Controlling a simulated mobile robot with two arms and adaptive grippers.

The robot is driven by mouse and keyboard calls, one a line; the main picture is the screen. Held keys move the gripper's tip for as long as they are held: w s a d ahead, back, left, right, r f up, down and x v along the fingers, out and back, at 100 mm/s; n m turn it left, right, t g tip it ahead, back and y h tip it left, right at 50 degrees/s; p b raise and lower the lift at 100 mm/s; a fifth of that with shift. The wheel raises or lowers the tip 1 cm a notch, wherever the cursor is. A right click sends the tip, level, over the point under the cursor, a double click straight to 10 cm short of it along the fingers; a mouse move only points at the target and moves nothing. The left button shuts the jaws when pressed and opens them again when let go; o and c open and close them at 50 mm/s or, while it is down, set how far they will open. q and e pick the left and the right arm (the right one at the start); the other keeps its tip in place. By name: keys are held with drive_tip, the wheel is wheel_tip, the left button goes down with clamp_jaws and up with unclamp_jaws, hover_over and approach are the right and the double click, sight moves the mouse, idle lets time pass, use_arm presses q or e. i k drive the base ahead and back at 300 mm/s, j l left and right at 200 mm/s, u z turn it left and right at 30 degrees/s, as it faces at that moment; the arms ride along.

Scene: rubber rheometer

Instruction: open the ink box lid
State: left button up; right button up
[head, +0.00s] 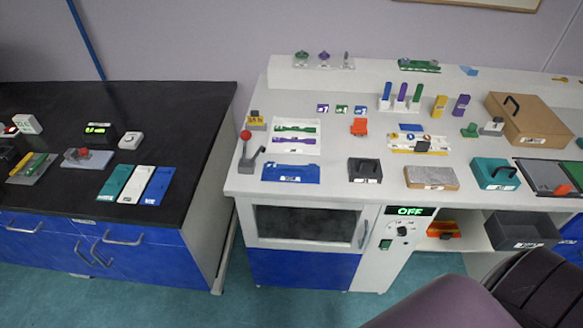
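Several lidded boxes with handles stand on the white bench, and their labels are too small to read, so I cannot tell which is the ink box. A small dark box (364,176) with a black handle sits near the front edge, its lid closed. A teal box (493,178) with a dark handle stands further right, also closed. A larger brown box (535,122) with a black handle is at the back right, its top closed. Neither of my grippers shows in the head view.
A grey-topped slab (431,178) lies between the dark and teal boxes. A blue tray (291,173) is left of the dark box. Pens, an orange item (360,127) and a yellow-white device (417,145) stand behind. A black-topped bench (190,115) is on the left.

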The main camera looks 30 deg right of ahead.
sight(367, 162)
drive_tip(key=z, duration=1.45)
